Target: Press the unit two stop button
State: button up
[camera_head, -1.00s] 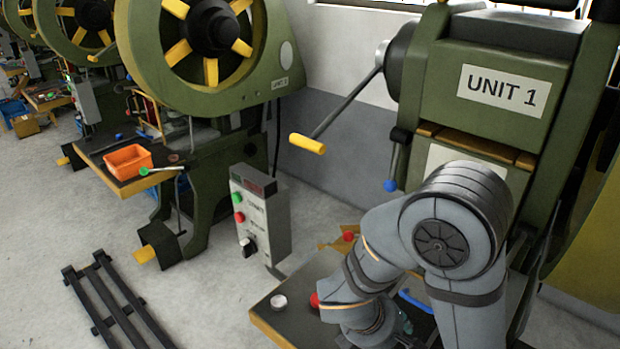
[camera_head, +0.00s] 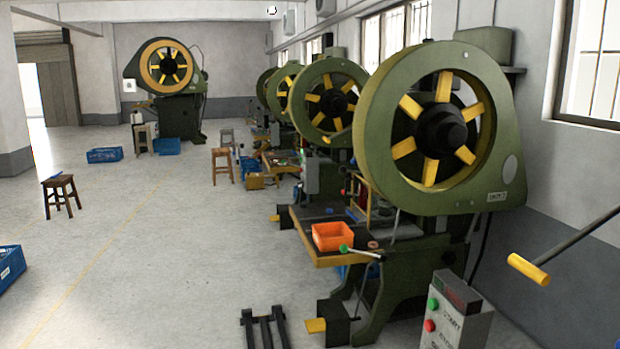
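A green press (camera_head: 492,130) with a large yellow-spoked flywheel stands right of centre. Its small white label (camera_head: 497,196) is too small to read surely. A grey control box (camera_head: 470,328) is at the lower right, cut off by the bottom edge. It has a green start button (camera_head: 433,303) and a red button (camera_head: 429,326) below it. Another grey control box (camera_head: 312,172) stands behind the near press's table, by the press further back. I cannot tell from this view which box belongs to unit two. My gripper is out of view.
The near press's table (camera_head: 322,254) holds an orange bin (camera_head: 334,237) and a green-knobbed lever (camera_head: 362,252). A dark metal rack (camera_head: 264,330) lies on the floor. A yellow-handled lever (camera_head: 528,269) juts in at right. Open floor (camera_head: 150,240) lies to the left, with stools and blue crates.

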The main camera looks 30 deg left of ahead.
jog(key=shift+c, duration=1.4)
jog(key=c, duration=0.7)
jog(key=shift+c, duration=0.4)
